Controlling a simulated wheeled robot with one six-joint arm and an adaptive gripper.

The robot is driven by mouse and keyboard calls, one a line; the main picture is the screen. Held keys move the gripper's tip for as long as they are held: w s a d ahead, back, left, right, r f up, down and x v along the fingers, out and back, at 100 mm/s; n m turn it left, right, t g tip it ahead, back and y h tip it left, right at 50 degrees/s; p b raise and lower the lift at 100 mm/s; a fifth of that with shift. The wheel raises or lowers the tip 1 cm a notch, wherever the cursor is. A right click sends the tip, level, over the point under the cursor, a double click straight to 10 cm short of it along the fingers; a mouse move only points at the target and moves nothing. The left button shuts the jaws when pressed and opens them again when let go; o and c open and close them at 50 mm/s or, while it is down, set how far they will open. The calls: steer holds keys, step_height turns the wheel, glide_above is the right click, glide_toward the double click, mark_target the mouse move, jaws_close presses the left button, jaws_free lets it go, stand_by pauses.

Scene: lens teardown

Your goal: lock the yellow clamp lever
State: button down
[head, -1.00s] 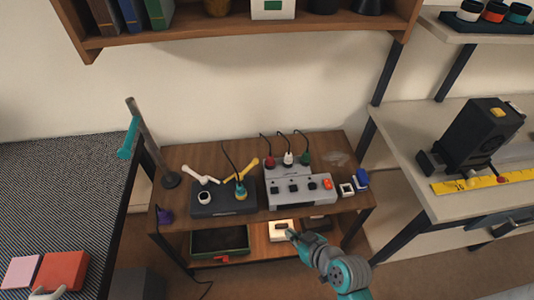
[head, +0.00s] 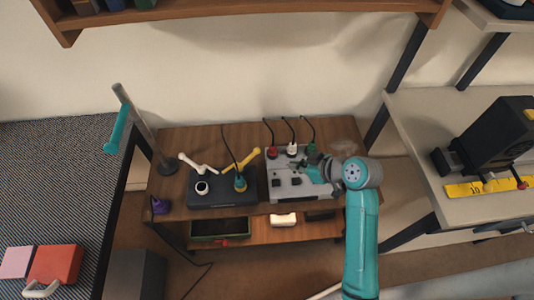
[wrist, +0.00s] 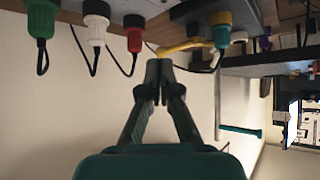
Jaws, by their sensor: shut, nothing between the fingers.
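The yellow clamp lever (head: 249,158) stands out at the back right of a dark box (head: 222,190) on the small wooden table, slanting up to the right. A teal-topped plug with a cable (head: 240,183) is right beside it. In the wrist view, which looks upside down, the yellow lever (wrist: 182,47) lies just beyond my fingertips; I cannot tell whether they touch it. My gripper (head: 306,164) is over the grey socket box, right of the lever in the head view. Its fingers (wrist: 158,68) are shut and empty.
The grey socket box (head: 285,190) carries red, white (head: 292,149) and green plugs with cables. A white lever (head: 198,164) is left of the yellow one. A post with a teal arm (head: 116,128) stands at the left. A shelf (head: 250,15) overhangs the back.

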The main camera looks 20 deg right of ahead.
steer(key=x, duration=1)
steer(key=shift+a, duration=0.1)
steer(key=w, duration=0.1)
steer(key=a, duration=0.1)
steer(key=w, duration=0.1)
steer(key=shift+w+a+r, duration=0.2)
steer(key=shift+w+r, duration=0.1)
steer(key=shift+w, duration=0.1)
steer(key=shift+w+a, duration=0.2)
steer(key=shift+w, duration=0.15)
steer(key=shift+w+r, duration=0.1)
steer(key=w+a+n+g+y, duration=0.2)
steer(key=w+a+n+y, duration=0.1)
steer(key=w, duration=0.5)
steer(key=shift+n, duration=0.7)
steer(key=shift+w+a, duration=0.15)
steer(key=shift+w, duration=0.05)
